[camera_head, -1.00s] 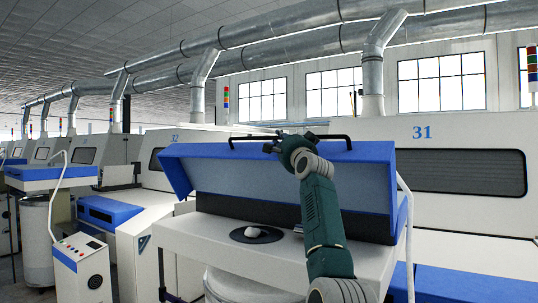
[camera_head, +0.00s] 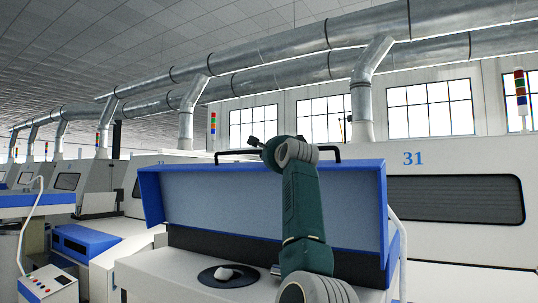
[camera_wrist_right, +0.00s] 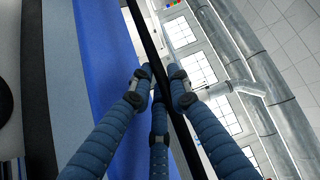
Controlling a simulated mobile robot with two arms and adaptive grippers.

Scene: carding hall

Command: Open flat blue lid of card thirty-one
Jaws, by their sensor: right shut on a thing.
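The flat blue lid (camera_head: 340,172) of card thirty-one stands raised in the head view, its grey-blue inner face towards me. A black bar handle (camera_head: 232,153) runs along its top edge. My right gripper (camera_head: 262,147) is at this handle. In the right wrist view, the fingers of my right gripper (camera_wrist_right: 158,82) are closed around the black handle (camera_wrist_right: 150,40), with the blue lid (camera_wrist_right: 100,60) beside it. In the head view the fingers are mostly hidden behind my wrist. My left gripper is not in view.
Below the lid is a white top (camera_head: 170,268) with a dark round plate (camera_head: 228,276) and a white lump (camera_head: 224,273). The machine marked 31 (camera_head: 460,165) stands behind. A white curved rail (camera_head: 395,228) rises at the lid's right. Another blue-topped machine (camera_head: 85,240) is at left.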

